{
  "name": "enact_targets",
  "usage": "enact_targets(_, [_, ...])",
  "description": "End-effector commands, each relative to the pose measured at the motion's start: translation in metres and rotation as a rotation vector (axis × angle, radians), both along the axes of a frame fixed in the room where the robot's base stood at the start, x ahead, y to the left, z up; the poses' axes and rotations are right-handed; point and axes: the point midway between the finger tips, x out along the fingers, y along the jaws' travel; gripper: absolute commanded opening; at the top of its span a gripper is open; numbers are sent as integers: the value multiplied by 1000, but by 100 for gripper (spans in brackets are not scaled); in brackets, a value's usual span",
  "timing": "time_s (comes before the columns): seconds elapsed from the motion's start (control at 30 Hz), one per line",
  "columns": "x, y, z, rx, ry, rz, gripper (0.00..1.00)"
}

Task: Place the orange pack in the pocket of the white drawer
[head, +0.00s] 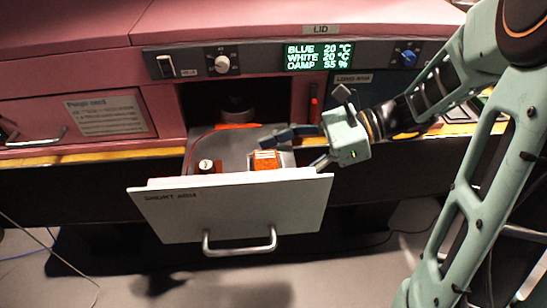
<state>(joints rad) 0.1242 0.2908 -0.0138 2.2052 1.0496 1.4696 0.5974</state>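The white drawer (235,207), marked "SHORT ARM", is pulled out below a dark opening in the pink enclosure. The orange pack (265,161) is inside it, just behind the front panel and right of centre. The panel hides the pack's lower part, and I cannot make out the pocket's edges. My gripper (290,152) reaches in from the right over the drawer. Its dark fingers look spread apart, one toward the back of the pack and one lower, near the drawer's right side. I see nothing between them.
A dark cylinder with a pale top (207,166) stands in the drawer, left of the pack. An orange-red item (238,126) lies at the drawer's back. A silver handle (240,243) sticks out in front. A control panel (290,58) runs above. Cables lie on the floor.

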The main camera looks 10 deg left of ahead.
Motion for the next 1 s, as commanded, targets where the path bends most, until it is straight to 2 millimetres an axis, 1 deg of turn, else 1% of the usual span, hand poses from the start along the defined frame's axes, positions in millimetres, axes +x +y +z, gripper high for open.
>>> enact_targets(0.17, [0,0,0,0,0,0,67])
enact_targets(0.27, [0,0,4,0,-1,0,67])
enact_targets(0.33, [2,-7,6,0,-1,-2,67])
enact_targets(0.47, [7,-28,16,-1,-2,-4,67])
enact_targets(0.7, [19,-75,35,-1,-2,-4,67])
enact_targets(0.8, [22,-90,42,-1,0,-2,67])
enact_targets(1.0, [25,-106,48,0,0,0,67])
